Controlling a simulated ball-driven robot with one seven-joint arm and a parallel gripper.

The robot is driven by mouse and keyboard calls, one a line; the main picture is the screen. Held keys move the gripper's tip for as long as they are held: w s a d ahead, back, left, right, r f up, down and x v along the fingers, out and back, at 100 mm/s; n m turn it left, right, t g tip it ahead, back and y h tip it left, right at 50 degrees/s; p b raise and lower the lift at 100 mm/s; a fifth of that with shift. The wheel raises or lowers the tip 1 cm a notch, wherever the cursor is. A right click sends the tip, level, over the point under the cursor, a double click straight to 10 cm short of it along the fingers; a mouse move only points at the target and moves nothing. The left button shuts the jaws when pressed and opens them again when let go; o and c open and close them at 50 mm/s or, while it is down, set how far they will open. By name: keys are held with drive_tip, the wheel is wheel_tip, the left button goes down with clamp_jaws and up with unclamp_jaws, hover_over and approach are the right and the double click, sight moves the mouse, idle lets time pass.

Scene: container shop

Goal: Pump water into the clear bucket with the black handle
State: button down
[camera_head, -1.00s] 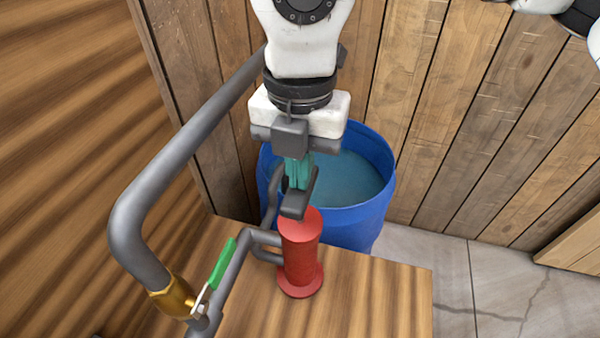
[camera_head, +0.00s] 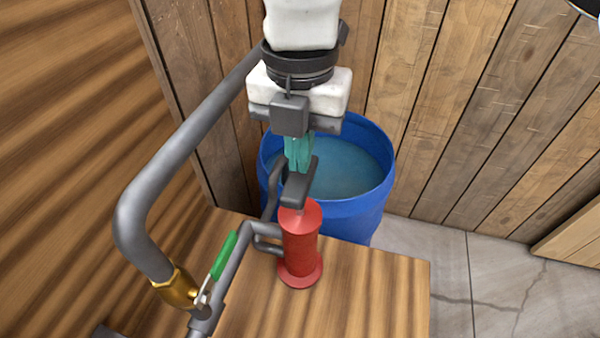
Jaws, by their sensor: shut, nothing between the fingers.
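The red pump (camera_head: 300,250) stands upright on a wooden bench, with a dark handle (camera_head: 300,188) across its top. My gripper (camera_head: 299,155) points down from above, its teal fingers shut just behind the handle in the picture. Whether the fingers touch the handle cannot be told. They hold nothing. No clear bucket with a black handle shows in this view.
A blue barrel (camera_head: 377,208) of water stands behind the bench. A thick grey pipe (camera_head: 190,140) with a brass fitting (camera_head: 176,288) and a green valve lever (camera_head: 223,255) runs at the left. Wooden walls enclose the back; grey floor is clear at the right.

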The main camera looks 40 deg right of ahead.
sight(301, 182)
drive_tip(key=shift+f+b, duration=2.95)
drive_tip(key=shift+f, duration=0.05)
drive_tip(key=shift+r+p, duration=1.65)
drive_tip(key=shift+r, duration=1.45)
wheel_tip(301, 182, down, 6)
drive_tip(key=b, duration=0.6)
drive_tip(key=shift+f, duration=0.15)
drive_tip(key=shift+r+p, duration=1.65)
drive_tip(key=shift+r, duration=1.55)
drive_tip(key=shift+f, duration=0.15)
